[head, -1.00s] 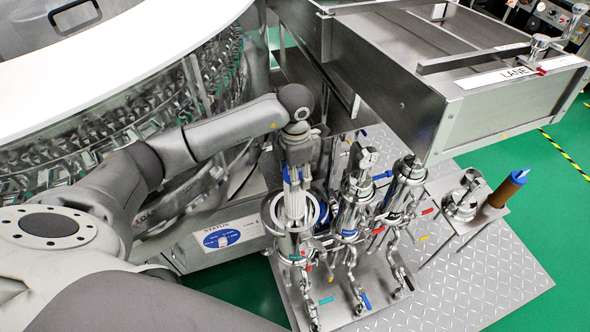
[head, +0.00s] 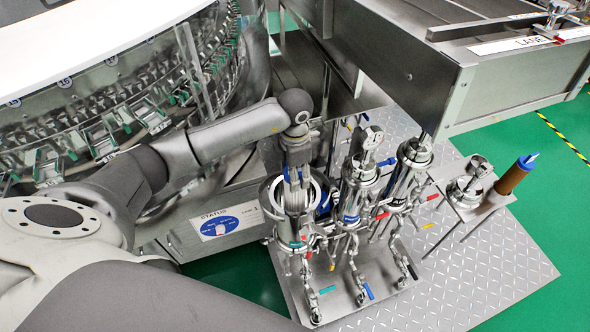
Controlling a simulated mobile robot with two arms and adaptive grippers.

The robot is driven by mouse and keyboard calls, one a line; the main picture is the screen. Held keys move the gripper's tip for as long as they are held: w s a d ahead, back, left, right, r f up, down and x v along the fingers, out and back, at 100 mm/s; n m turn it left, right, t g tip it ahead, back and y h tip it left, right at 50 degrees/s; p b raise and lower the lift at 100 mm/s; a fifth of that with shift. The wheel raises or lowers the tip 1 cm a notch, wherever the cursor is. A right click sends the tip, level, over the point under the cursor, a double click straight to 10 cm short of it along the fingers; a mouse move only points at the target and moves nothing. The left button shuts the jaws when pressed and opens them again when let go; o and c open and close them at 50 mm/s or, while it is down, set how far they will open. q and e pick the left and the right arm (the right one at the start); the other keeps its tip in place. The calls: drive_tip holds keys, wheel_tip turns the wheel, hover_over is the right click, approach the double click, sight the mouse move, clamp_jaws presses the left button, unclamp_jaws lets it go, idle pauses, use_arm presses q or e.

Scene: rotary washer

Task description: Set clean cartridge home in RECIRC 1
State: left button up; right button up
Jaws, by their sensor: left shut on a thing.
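My left gripper (head: 296,176) points down over the leftmost of three steel filter housings (head: 290,226). It is shut on the white clean cartridge (head: 293,199), whose upper part shows between the fingers and the housing. The cartridge stands about upright inside the ring at the housing's mouth; its lower end is hidden. The other two housings, a middle one (head: 352,192) and a right one (head: 405,180), stand beside it. I cannot read which housing is RECIRC 1. My right gripper is not in view.
A brown cartridge with a blue top (head: 514,176) stands on a small steel stand (head: 478,200) at the right. A steel lane box (head: 400,75) overhangs behind the housings. The status panel (head: 224,222) is left of them. The tread plate (head: 480,270) is clear in front.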

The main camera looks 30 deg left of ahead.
use_arm(q)
drive_tip(key=shift+f+b, duration=3.4)
drive_tip(key=shift+f, duration=1.45)
drive_tip(key=o, duration=1.6)
drive_tip(key=shift+r, duration=0.15)
wheel_tip(320, 180, up, 12)
drive_tip(key=shift+f, duration=0.1)
